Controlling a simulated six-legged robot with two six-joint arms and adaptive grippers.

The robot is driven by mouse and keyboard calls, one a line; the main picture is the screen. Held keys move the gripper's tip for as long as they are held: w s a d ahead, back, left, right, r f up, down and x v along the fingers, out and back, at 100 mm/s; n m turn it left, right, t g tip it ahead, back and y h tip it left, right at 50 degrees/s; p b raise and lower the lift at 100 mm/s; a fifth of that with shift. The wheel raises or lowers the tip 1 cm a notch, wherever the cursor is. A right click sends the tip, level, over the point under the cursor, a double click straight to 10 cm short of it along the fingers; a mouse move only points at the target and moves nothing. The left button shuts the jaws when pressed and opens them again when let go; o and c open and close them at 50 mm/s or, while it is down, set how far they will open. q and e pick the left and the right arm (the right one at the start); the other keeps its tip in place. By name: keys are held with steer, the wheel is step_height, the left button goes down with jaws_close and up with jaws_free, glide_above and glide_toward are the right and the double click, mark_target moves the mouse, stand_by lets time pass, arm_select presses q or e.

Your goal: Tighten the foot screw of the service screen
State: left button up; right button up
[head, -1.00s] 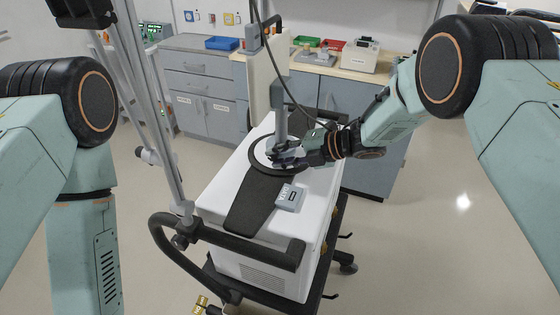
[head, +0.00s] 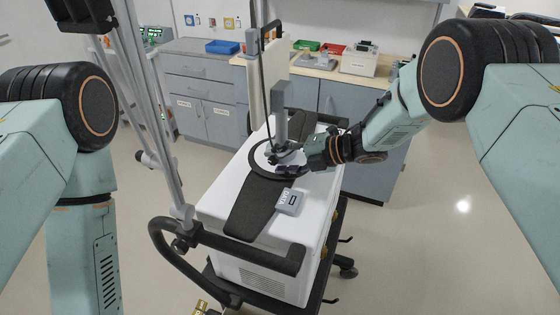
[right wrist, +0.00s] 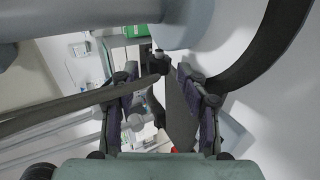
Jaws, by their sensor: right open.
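The service screen (head: 256,85) stands on a grey post (head: 281,125) on top of the white ventilator, seen nearly edge-on. The post's foot stands on a round, black-rimmed plate. My right gripper (head: 288,168) is low beside the foot, on its near right side. In the right wrist view my right gripper (right wrist: 165,100) is open, its two fingers apart. A small dark knob with a grey end (right wrist: 160,64), apparently the foot screw, shows between and beyond the fingertips. I see no finger closed on it. My left gripper is out of view.
The white ventilator (head: 222,190) carries a black strip (head: 255,205) and a small grey box (head: 289,202) near the gripper. A black handle rail (head: 240,248) runs along its front. A metal pole (head: 158,120) rises at left. Cabinets stand behind; the floor at right is clear.

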steer(key=v, duration=0.7)
steer(key=shift+s+d+r, duration=0.15)
steer(key=shift+s+d, duration=0.05)
steer(key=shift+d, duration=0.05)
steer(key=shift+d, duration=0.2)
